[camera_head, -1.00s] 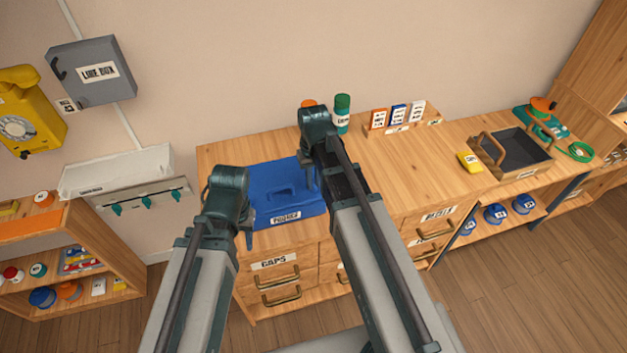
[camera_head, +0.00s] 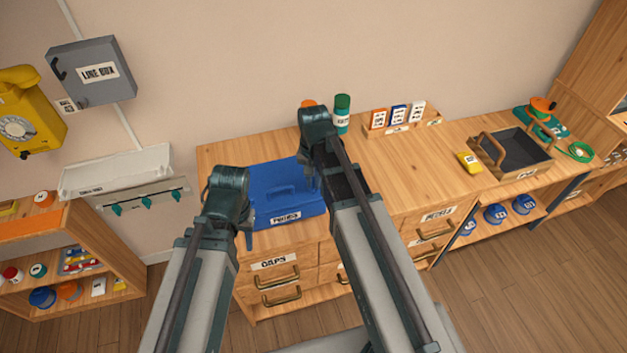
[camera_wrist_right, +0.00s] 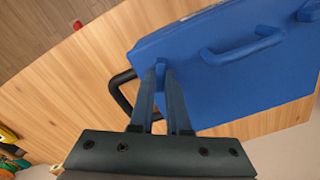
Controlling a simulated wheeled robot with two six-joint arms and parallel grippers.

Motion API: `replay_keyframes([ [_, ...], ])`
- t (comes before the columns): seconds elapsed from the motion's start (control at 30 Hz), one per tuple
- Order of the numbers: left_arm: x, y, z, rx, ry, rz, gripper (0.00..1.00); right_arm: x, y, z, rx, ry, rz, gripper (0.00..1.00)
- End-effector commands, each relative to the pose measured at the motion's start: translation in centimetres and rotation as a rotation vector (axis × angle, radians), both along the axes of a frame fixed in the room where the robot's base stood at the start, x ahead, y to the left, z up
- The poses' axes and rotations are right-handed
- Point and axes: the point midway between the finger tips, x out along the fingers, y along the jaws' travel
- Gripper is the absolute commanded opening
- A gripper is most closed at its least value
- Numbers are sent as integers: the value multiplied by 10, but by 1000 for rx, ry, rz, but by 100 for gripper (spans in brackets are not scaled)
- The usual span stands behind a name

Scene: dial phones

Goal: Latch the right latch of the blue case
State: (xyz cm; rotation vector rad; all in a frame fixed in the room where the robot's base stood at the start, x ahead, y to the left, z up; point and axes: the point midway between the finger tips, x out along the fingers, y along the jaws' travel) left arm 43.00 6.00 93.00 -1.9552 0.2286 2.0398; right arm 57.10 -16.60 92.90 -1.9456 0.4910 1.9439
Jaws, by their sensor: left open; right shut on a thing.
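The blue case (camera_head: 285,193) lies on the wooden worktop with its lid down, a white label on its front. In the right wrist view, the case (camera_wrist_right: 230,75) fills the upper right. My right gripper (camera_head: 312,183) is at the case's right side. In the right wrist view, its fingers (camera_wrist_right: 167,75) are shut on a small blue part at the case edge, which looks like the right latch (camera_wrist_right: 160,66); the fingers hide most of it. My left gripper (camera_head: 247,238) is open and empty at the case's front left corner.
A black loop handle (camera_wrist_right: 120,95) is close beside the fingers in the right wrist view. A green-capped jar (camera_head: 342,113) and a card rack (camera_head: 398,125) stand behind. The worktop (camera_head: 410,165) right of the case is clear.

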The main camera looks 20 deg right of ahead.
Motion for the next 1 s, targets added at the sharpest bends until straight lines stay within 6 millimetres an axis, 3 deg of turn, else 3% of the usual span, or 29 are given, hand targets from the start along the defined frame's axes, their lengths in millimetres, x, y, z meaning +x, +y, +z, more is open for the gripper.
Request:
replay_keyframes([
  [1.0,0,0,0,0,0,0,45,-1,1,0,2,1,-894,0],
])
